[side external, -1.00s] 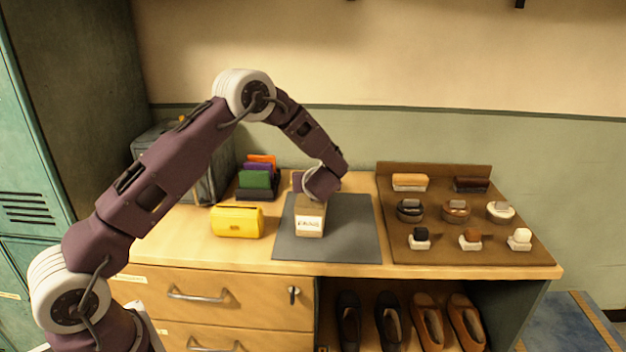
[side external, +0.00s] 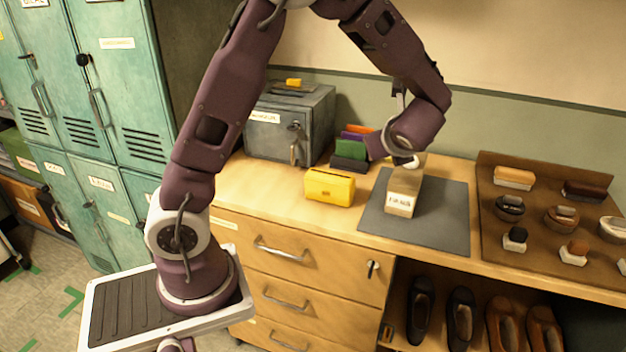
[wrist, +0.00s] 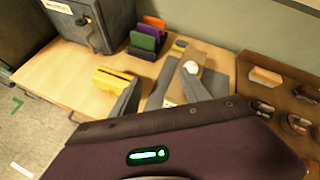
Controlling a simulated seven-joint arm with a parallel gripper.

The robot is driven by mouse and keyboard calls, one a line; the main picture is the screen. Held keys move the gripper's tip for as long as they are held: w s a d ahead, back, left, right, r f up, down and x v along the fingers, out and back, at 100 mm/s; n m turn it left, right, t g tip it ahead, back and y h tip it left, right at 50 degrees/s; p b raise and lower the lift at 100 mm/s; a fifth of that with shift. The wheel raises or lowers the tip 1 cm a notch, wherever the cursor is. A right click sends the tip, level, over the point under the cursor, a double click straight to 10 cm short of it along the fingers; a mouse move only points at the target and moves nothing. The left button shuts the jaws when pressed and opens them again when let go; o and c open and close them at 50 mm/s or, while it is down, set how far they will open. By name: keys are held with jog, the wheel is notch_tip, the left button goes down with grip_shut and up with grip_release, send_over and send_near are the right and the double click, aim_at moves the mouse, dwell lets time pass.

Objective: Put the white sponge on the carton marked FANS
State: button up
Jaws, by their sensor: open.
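The carton (side external: 402,203) stands upright on the grey mat, a label on its front; the lettering is too blurred to read surely. It also shows in the wrist view (wrist: 173,93). A small white rounded thing, which looks like the white sponge (wrist: 193,67), shows at the carton's far part. My gripper (wrist: 160,92) is open above the carton, one finger to each side in the wrist view. My wrist partly hides the carton's far end.
A yellow case (side external: 330,187) lies left of the mat (side external: 445,225). Behind it stand a rack of coloured wallets (side external: 350,152) and a grey metal box (side external: 290,125). A brown tray (side external: 540,225) with brushes, tins and small daubers fills the right side.

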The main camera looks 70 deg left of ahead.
jog(key=s+d+r+n+g+h, duration=0.2)
jog(key=s+r+n+h, duration=0.15)
jog(key=s+n, duration=0.8)
jog(key=s+d+r+n+t+h, duration=0.2)
jog(key=s+d+n+h, duration=0.4)
jog(key=s+d, duration=0.6)
jog(key=s+n, duration=0.2)
jog(key=s, duration=0.1)
jog(key=shift+s+d, duration=0.15)
jog(key=shift+s, duration=0.05)
jog(key=shift+r+h, duration=0.15)
jog(key=shift+h, duration=0.1)
